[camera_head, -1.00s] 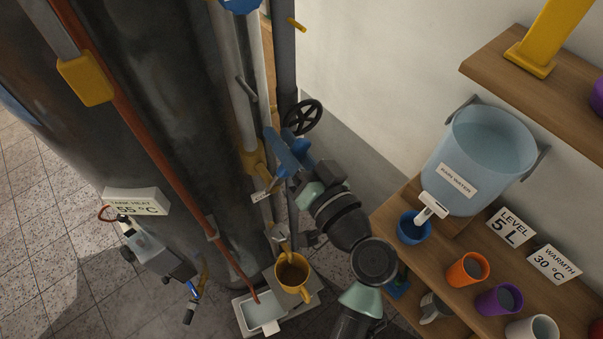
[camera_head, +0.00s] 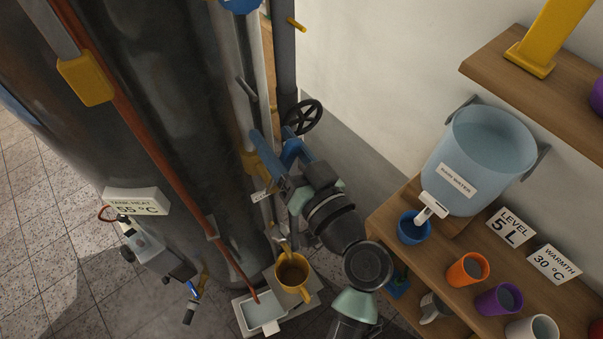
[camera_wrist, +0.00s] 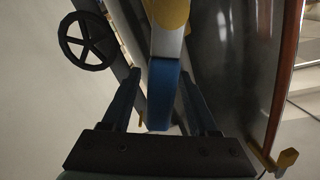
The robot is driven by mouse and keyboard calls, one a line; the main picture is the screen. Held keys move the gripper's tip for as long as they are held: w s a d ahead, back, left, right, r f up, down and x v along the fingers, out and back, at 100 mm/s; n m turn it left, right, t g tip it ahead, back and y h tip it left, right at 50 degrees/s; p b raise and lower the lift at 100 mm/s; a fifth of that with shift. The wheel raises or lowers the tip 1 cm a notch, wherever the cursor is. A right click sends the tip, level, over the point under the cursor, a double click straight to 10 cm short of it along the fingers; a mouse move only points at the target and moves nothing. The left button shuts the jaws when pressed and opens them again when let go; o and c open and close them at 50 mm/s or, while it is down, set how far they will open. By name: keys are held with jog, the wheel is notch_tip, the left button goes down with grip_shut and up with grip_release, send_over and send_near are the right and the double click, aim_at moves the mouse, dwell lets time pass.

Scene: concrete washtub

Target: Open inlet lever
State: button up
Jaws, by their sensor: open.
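A blue lever handle with a yellow end shows in the wrist view (camera_wrist: 163,95), apparently the inlet lever. It runs down between the fingers of my gripper (camera_wrist: 160,78), with a visible gap at each side. In the head view my gripper (camera_head: 273,142) is open beside the yellow fitting (camera_head: 250,161) on the pale pipe. The fingers are also bluish, so there I cannot clearly tell the lever from them. Whether the handle touches a finger is not clear.
A black handwheel (camera_head: 303,117) is just behind my gripper. The large dark tank (camera_head: 175,110) and a red-brown pipe stand to the left. A yellow mug (camera_head: 292,272) and a basin (camera_head: 239,318) are below. A wooden shelf (camera_head: 440,262) with a water container (camera_head: 480,165) is at the right.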

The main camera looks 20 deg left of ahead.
aim_at(291, 161)
jog(key=shift+b+v, duration=1)
jog(key=shift+v, duration=2.55)
